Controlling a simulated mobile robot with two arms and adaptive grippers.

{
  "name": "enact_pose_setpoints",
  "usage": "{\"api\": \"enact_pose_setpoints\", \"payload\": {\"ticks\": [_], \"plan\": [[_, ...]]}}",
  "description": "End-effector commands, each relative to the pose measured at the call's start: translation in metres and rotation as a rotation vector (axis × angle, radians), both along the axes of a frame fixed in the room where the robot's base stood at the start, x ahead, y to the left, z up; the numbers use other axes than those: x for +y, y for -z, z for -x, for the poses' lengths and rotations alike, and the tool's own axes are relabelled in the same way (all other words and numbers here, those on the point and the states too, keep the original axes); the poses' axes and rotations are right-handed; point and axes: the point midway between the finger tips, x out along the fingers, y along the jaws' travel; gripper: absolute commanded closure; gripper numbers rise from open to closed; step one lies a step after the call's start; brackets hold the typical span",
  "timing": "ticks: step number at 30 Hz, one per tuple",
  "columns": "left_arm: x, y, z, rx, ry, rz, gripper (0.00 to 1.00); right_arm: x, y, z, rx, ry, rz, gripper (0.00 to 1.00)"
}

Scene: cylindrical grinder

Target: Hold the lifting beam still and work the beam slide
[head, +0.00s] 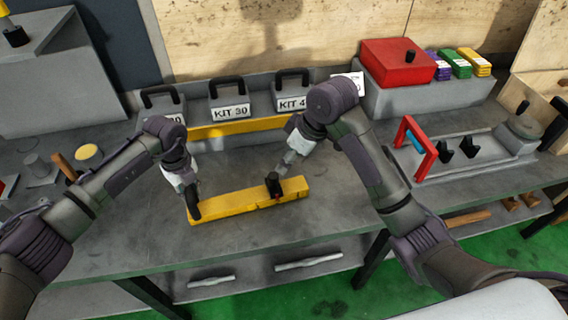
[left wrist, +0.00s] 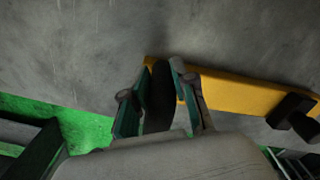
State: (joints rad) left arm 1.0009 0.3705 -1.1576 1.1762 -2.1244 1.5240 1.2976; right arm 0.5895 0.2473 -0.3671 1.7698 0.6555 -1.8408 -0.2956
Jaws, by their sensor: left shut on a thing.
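The yellow lifting beam (head: 236,201) lies on the grey bench. My left gripper (head: 193,205) is at the beam's left end. In the left wrist view its fingers (left wrist: 163,98) are shut around a dark upright part at that end of the beam (left wrist: 235,92). My right gripper (head: 280,173) is just above the slide; its fingers are too small to judge, and contact is unclear.
Three grey kit boxes (head: 229,99) with black handles stand behind a second yellow bar (head: 235,128). A red box (head: 397,64) sits on a grey block at the back right. A red-framed fixture (head: 414,146) stands on the right. The bench front before the beam is clear.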

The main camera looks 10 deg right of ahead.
Motion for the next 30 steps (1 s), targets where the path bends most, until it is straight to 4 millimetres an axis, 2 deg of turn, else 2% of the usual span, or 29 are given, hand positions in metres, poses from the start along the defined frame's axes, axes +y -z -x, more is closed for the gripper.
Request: {"api": "enact_pose_setpoints", "payload": {"ticks": [12, 13, 18, 26, 30], "plan": [[0.0009, 0.0008, 0.0003, 0.001, -0.002, -0.004, 1.00, -0.0011, -0.0036, 0.0010, 0.000, 0.000, 0.000, 0.45], [0.0009, 0.0008, 0.0003, 0.001, -0.002, -0.004, 0.70, -0.0011, -0.0035, 0.0010, 0.000, 0.000, 0.000, 0.45], [0.0006, 0.0005, 0.0002, 0.000, -0.001, -0.002, 0.44, -0.0010, -0.0035, 0.0009, 0.000, 0.000, 0.000, 0.45], [0.0003, -0.0002, -0.0001, 0.000, -0.001, -0.001, 0.44, -0.0009, -0.0034, 0.0010, 0.000, 0.000, 0.000, 0.45], [0.0000, -0.0087, -0.0010, -0.003, 0.000, 0.001, 0.44, -0.0009, -0.0035, 0.0010, 0.000, 0.000, 0.000, 0.45]]}}
